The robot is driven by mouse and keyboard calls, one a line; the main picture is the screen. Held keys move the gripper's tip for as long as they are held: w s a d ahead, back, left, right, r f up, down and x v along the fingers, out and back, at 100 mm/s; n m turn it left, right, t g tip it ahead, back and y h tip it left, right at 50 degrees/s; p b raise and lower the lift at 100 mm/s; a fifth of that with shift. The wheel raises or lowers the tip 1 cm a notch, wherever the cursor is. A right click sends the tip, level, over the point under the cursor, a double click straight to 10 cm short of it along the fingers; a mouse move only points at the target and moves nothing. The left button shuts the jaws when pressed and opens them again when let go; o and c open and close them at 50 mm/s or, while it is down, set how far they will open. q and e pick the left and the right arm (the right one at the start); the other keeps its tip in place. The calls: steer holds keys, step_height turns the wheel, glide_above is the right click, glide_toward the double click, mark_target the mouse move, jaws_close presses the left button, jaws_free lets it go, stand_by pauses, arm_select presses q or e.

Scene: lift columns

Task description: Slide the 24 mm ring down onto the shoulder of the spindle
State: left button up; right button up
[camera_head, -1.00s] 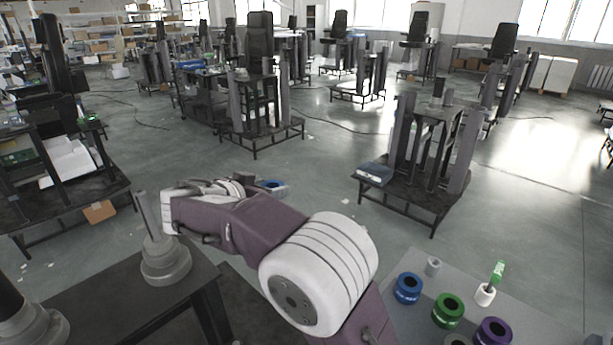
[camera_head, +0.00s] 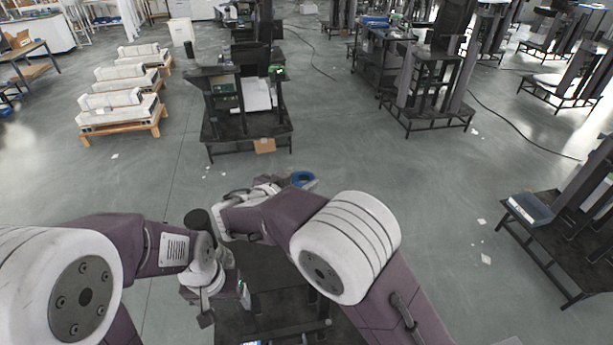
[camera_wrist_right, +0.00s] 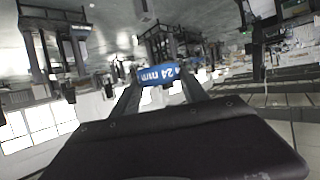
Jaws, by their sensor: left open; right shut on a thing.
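The blue 24 mm ring (camera_head: 303,179) is at the far end of my right arm in the head view. In the right wrist view the ring (camera_wrist_right: 158,74) is held between the two fingers, its "24 mm" marking upside down. My right gripper (camera_head: 288,183) is shut on it, in the air; the wrist partly hides the fingers. My left gripper (camera_head: 225,306) points downward at the lower left, open and empty, well apart from the ring. I cannot make out the spindle in either current view.
A dark stand (camera_head: 245,128) with a white box stands beyond the ring. White slabs on wooden pallets (camera_head: 122,116) are at the left. Another stand with a blue box (camera_head: 532,208) is at the right. Open grey floor lies between them.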

steer(key=shift+w+f, duration=0.1)
steer(key=shift+f, duration=0.15)
step_height(320, 180, down, 5)
steer(key=b, duration=0.3)
steer(key=shift+f, duration=0.15)
steer(key=shift+b, duration=0.8)
